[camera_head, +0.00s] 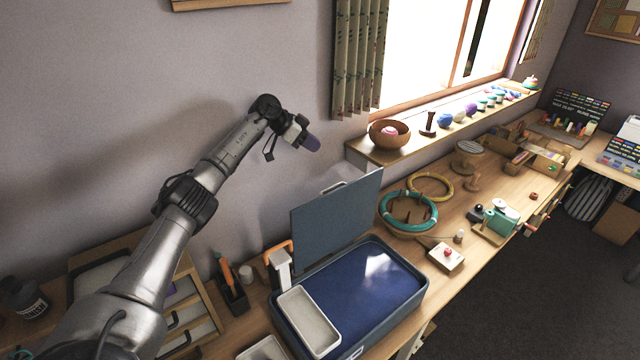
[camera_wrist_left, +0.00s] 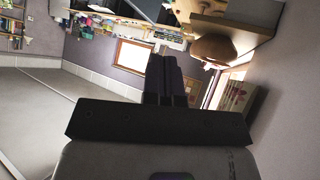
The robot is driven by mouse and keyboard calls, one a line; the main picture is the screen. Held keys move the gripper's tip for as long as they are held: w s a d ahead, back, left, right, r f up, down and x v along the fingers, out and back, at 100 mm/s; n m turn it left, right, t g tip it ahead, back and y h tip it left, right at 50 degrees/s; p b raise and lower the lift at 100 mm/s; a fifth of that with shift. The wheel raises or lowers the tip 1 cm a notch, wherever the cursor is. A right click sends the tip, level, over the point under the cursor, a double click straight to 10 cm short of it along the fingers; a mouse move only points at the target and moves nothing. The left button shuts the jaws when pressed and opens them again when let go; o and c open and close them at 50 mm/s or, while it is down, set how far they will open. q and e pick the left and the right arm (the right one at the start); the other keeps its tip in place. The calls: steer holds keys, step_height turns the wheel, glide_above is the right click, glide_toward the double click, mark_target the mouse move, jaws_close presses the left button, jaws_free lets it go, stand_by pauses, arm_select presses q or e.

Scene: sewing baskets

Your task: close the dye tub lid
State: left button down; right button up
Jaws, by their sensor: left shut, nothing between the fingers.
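The dye tub (camera_head: 413,300) is a dark blue rectangular tub on the wooden bench, with blue dye inside. Its grey-blue lid (camera_head: 334,222) stands upright along the tub's back edge, with a light handle (camera_head: 334,186) on top. My left gripper (camera_head: 312,143) is raised in front of the wall, above and behind the lid and apart from it. Its fingers are shut and empty. In the left wrist view the closed fingers (camera_wrist_left: 166,78) point away from the camera; the tub and lid cannot be made out there. My right gripper is out of view.
A white tray (camera_head: 308,322) sits at the tub's left end. A pen holder (camera_head: 232,294) stands left of it. Teal (camera_head: 384,212) and yellow (camera_head: 449,188) hoops lie to the right. A wooden bowl (camera_head: 390,140) sits on the windowsill. The air above the tub is clear.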

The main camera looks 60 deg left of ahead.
arm_select(q)
steer(key=s+f+n+g, duration=0.3)
steer(key=s+f, duration=0.1)
steer(key=d+p+x, duration=0.1)
steer(key=p+x, duration=0.1)
steer(key=x, duration=0.7)
steer(key=shift+s+g+h, duration=0.3)
steer(key=shift+s+h, duration=0.05)
steer(key=shift+h, duration=0.05)
steer(key=shift+f, duration=0.1)
steer(key=shift+w+d, duration=0.1)
